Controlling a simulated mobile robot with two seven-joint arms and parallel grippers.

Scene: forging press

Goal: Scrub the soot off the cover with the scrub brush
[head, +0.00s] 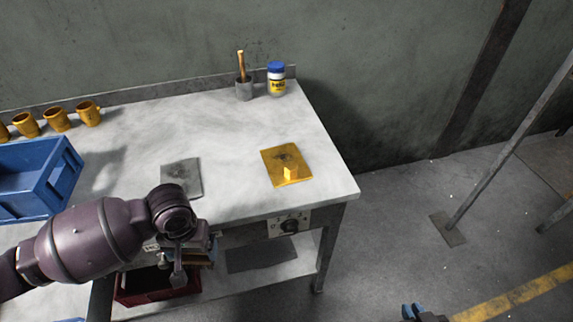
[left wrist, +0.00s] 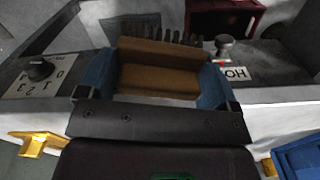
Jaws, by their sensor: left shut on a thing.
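The yellow cover (head: 269,170) lies flat at the right of the tabletop, with a small orange block-shaped handle (head: 291,174) on it. A dark soot smudge (head: 285,157) shows behind the handle. My left gripper (head: 193,254) is by the table's front edge, left of and nearer than the cover, and apart from it. In the left wrist view its blue fingers are shut on the scrub brush (left wrist: 158,80), which has a brown back and dark bristles. The arm partly hides the brush in the head view. My right gripper (head: 412,311) shows only partly at the bottom, off the table.
A grey plate (head: 181,178) lies left of the cover. A blue crate (head: 66,176) and several mugs (head: 88,113) stand at left. A grey cup (head: 244,91) and a blue-lidded jar (head: 276,83) stand at the back. A knob panel (head: 289,225) is on the front.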

